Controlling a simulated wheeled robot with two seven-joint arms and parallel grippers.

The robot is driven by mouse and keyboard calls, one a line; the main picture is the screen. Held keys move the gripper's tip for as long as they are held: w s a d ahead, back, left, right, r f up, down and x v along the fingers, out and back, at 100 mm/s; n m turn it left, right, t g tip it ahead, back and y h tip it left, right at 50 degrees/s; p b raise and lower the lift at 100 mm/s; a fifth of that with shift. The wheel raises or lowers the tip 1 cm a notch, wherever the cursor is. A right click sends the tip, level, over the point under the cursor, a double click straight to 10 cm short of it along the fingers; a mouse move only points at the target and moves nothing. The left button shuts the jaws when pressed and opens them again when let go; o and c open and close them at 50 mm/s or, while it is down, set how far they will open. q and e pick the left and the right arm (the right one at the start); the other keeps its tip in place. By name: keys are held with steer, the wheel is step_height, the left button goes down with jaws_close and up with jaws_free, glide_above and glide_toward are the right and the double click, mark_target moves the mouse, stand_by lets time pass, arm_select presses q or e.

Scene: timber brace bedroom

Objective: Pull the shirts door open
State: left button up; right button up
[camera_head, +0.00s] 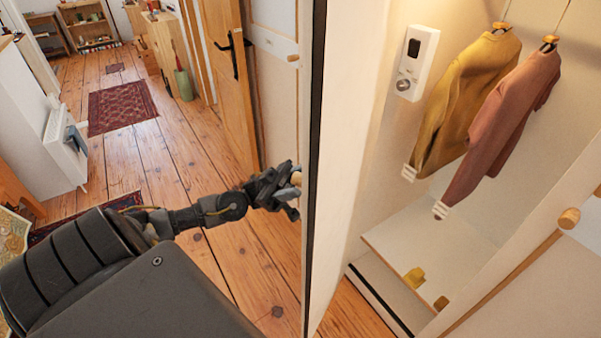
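The shirts door (348,130) is a white panel with a dark edge strip, seen nearly edge-on in the middle. It stands open, and the lit compartment with two hanging shirts shows to its right: a mustard one (465,90) and a rusty pink one (503,125). My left gripper (291,190) is at a pale wooden knob (296,179) on the door's left face. Its fingers are around or against the knob; their closure is hard to make out. My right gripper is not in view.
Another white panel with a wooden knob (569,218) is at the lower right. A wooden room door (228,80) with a dark handle stands behind my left arm. The plank floor (190,150) is mostly clear, with a red rug (120,106).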

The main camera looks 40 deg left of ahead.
arm_select(q)
steer(key=shift+d+r, duration=0.25)
steer(key=shift+d, duration=0.05)
steer(key=shift+c, duration=0.3)
jaws_close()
